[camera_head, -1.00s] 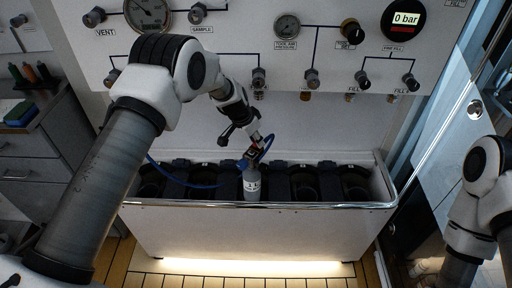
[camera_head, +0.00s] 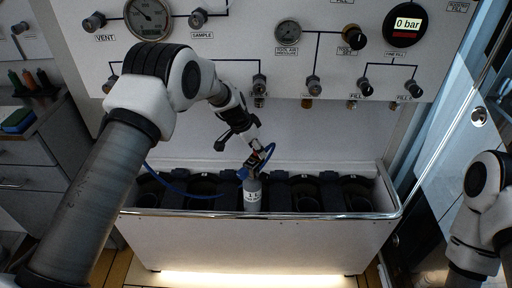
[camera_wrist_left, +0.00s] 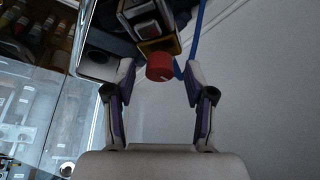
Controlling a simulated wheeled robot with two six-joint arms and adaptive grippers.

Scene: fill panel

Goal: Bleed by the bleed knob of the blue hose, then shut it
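The blue hose (camera_head: 180,191) curves from the left to a fitting at the top of a grey cylinder (camera_head: 252,196) standing in the rack. In the left wrist view, a red bleed knob (camera_wrist_left: 160,67) hangs below a brass-and-dark fitting (camera_wrist_left: 155,40). My left gripper (camera_head: 258,146) is at this fitting. The left wrist view shows its fingers (camera_wrist_left: 160,72) apart, one on each side of the knob, with visible gaps. The blue hose (camera_wrist_left: 197,35) also passes behind the right finger there. My right arm shows at the right edge, but its gripper is out of view.
The rack (camera_head: 270,214) has a raised metal rim and several dark slots around the cylinder. The panel (camera_head: 240,60) above carries gauges and knobs; its display (camera_head: 407,25) reads 0 bar. A drawer cabinet (camera_head: 35,165) stands at left.

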